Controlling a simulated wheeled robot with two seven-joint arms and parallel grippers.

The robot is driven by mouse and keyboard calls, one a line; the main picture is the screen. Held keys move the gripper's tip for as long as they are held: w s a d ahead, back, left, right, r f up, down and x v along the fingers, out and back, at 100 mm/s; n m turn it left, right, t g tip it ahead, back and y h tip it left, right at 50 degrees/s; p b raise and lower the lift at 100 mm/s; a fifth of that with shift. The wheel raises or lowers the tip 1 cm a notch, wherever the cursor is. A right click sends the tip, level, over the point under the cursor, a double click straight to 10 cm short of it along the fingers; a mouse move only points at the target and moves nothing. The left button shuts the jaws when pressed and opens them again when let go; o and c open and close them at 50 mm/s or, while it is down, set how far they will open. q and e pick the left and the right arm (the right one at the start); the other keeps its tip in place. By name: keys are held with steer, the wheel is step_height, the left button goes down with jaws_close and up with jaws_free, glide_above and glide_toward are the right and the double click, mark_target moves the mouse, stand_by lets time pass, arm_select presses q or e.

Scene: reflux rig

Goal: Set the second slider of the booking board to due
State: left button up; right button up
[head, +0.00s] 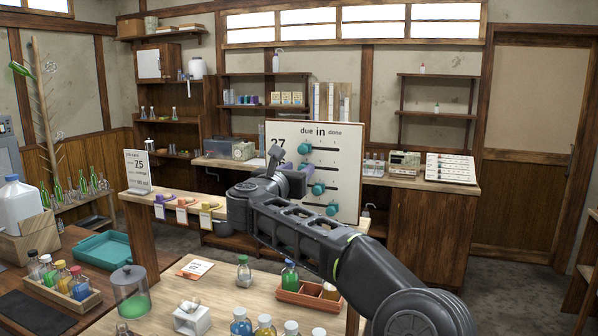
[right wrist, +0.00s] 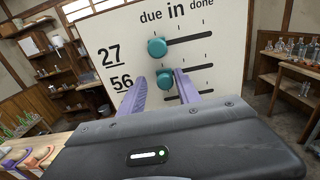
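The booking board (head: 345,155) stands upright on the bench, headed due, in and done, with teal slider knobs in dark slots. In the right wrist view, the first knob (right wrist: 156,47) and second knob (right wrist: 164,80) both sit at the left ends of their slots, under due. My right gripper (right wrist: 161,80) is open, with one purple finger on each side of the second knob; whether either touches it I cannot tell. In the head view, my right gripper (head: 290,172) partly hides the second knob. The third knob (head: 318,188) and lowest knob (head: 332,210) sit further right. My left gripper is out of view.
A small sign (head: 138,170) and coloured items with tags stand on the shelf left of the board. Below are an orange tray (head: 300,297), a green bottle (head: 290,275) and a glass jar (head: 130,292). A teal tray (head: 100,250) lies at left.

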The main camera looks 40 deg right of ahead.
steer(key=shift+s, duration=0.1)
steer(key=b+v, duration=0.3)
steer(key=v, duration=0.4)
steer(key=shift+s+a, duration=0.2)
steer(key=shift+a, duration=0.1)
stand_by(0.5)
